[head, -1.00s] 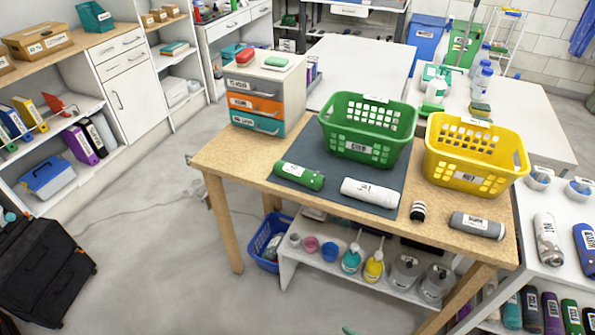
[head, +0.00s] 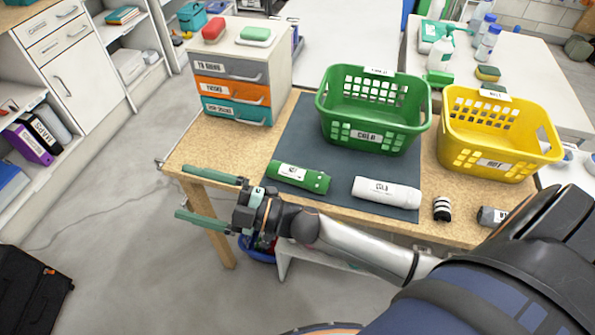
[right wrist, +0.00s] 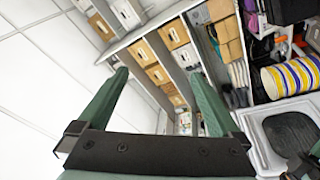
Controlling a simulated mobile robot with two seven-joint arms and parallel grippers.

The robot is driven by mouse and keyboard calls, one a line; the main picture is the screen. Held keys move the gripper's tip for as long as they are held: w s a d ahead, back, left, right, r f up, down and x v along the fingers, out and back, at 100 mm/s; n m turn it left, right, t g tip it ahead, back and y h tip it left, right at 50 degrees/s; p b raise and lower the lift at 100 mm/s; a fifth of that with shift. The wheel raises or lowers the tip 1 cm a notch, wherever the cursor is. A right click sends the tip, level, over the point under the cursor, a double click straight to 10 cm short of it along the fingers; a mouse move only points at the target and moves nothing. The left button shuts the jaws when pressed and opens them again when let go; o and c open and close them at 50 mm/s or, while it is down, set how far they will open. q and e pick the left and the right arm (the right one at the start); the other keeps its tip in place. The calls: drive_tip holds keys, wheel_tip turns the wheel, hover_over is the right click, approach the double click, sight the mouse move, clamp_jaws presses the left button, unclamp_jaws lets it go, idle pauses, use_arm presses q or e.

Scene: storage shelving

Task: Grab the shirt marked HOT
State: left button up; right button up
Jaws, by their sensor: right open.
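A green rolled shirt (head: 298,177) lies on the dark mat; its small label may read HOT, but I cannot read it surely. A white rolled shirt (head: 386,192) lies to its right, with a label that seems to read COLD. A grey roll (head: 490,215) at the table's right is partly hidden by my arm. My right gripper (head: 180,191) is open and empty, left of the green shirt and near the table's front-left edge, fingers pointing left. The right wrist view shows its open fingers (right wrist: 162,95) with nothing between them. My left gripper is out of view.
A green basket (head: 375,120) stands at the mat's back. A yellow basket (head: 498,145) stands to its right. A drawer unit (head: 228,68) stands at the table's back left. A small black-and-white striped roll (head: 442,208) lies near the front edge.

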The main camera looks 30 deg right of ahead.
drive_tip(key=s+a+r+n+g+y, duration=0.35)
drive_tip(key=n+g, duration=0.55)
drive_tip(key=n, duration=0.4)
drive_tip(key=n+g+h+b, duration=0.4)
drive_tip(key=n+h, duration=0.6)
drive_tip(key=h, duration=0.9)
hover_over(299, 169)
drive_tip(key=p, duration=0.1)
drive_tip(key=shift+g+y, duration=0.25)
drive_tip(key=shift+g, duration=0.25)
drive_tip(key=f, duration=1.1)
drive_tip(key=shift+a, duration=0.2)
drive_tip(key=shift+d+f+p, duration=0.15)
drive_tip(key=shift+f+p, duration=0.35)
drive_tip(key=shift+f, duration=2.5)
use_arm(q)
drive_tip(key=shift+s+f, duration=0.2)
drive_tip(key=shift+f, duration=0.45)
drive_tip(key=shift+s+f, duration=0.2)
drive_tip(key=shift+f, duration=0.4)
use_arm(e)
drive_tip(key=shift+c, duration=0.2)
